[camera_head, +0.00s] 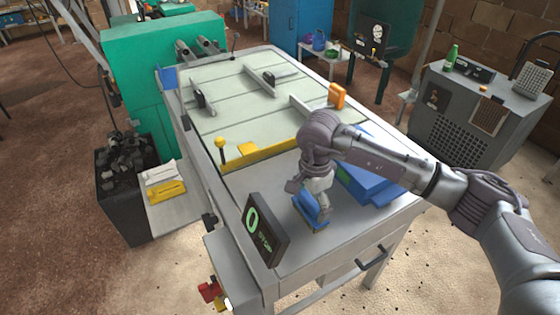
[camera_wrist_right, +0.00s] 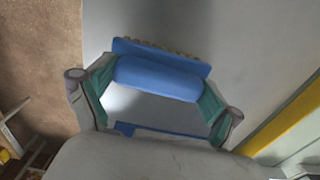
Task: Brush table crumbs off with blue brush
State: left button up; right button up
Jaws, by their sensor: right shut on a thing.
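The blue brush (camera_head: 310,213) is at the front of the grey table (camera_head: 290,180), below my right gripper (camera_head: 314,198). In the right wrist view, my right gripper (camera_wrist_right: 158,86) is shut on the blue handle of the brush (camera_wrist_right: 158,78), one finger at each end. A row of tan bristles shows along the far edge of its blue plate. I cannot tell whether the bristles touch the table. I make out no crumbs on the tabletop; they may be too small or hidden by my arm. My left gripper is in neither view.
A blue box (camera_head: 372,188) lies on the table, partly behind my right forearm. A black display (camera_head: 265,230) stands at the front left edge. A yellow bar (camera_head: 252,156) borders the pale green slatted bed (camera_head: 225,115). A black bin (camera_head: 126,185) stands left of the table.

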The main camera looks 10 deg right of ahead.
notch_tip(320, 180, up, 2)
jog(key=shift+r, duration=0.25)
jog(key=shift+w+a+r+p, duration=0.1)
jog(key=shift+w+r+p, duration=0.15)
jog(key=shift+r, duration=0.25)
jog(key=shift+w+a+r+p, duration=0.1)
jog(key=shift+r+p, duration=0.25)
jog(key=shift+r, duration=0.1)
jog(key=shift+s+d+r+p, duration=0.1)
jog(key=shift+r+p, duration=0.15)
jog(key=shift+r, duration=0.35)
jog(key=shift+s+d+r+p, duration=0.1)
jog(key=shift+r+p, duration=0.1)
jog(key=shift+r, duration=0.4)
jog(key=shift+a+r, duration=0.1)
jog(key=shift+r, duration=0.45)
